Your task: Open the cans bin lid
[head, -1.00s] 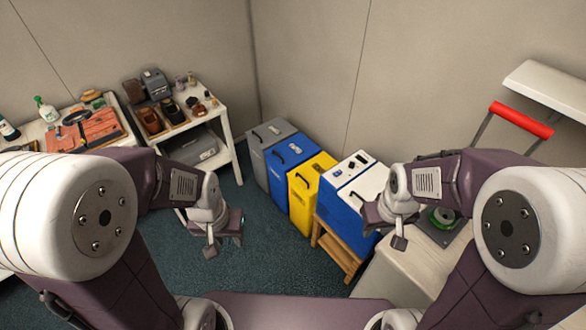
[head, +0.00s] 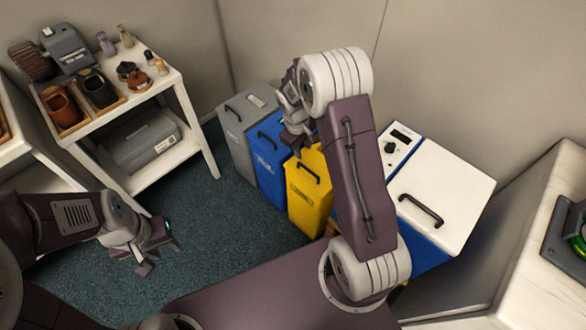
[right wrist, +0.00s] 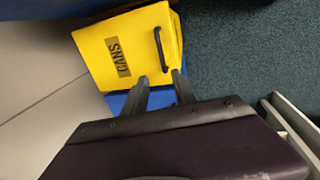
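The yellow cans bin (head: 310,205) stands between a blue bin and the white-topped blue unit. Its lid, with a black bar handle (head: 309,173), looks shut; my right arm hides part of the bin. In the right wrist view the yellow bin (right wrist: 105,40) shows its "CANS" label and black handle (right wrist: 160,50). My right gripper (head: 293,140) is above the bins' back side in the head view. Its fingers (right wrist: 162,90) are apart and empty, short of the handle in the wrist view. My left gripper (head: 158,249) is open and empty over the floor.
A blue bin (head: 266,165) and a grey bin (head: 235,135) stand left of the yellow one. A white-topped blue unit (head: 440,195) with a handle is close on the right. A white shelf cart (head: 165,85) holds several items. Carpet floor in front is clear.

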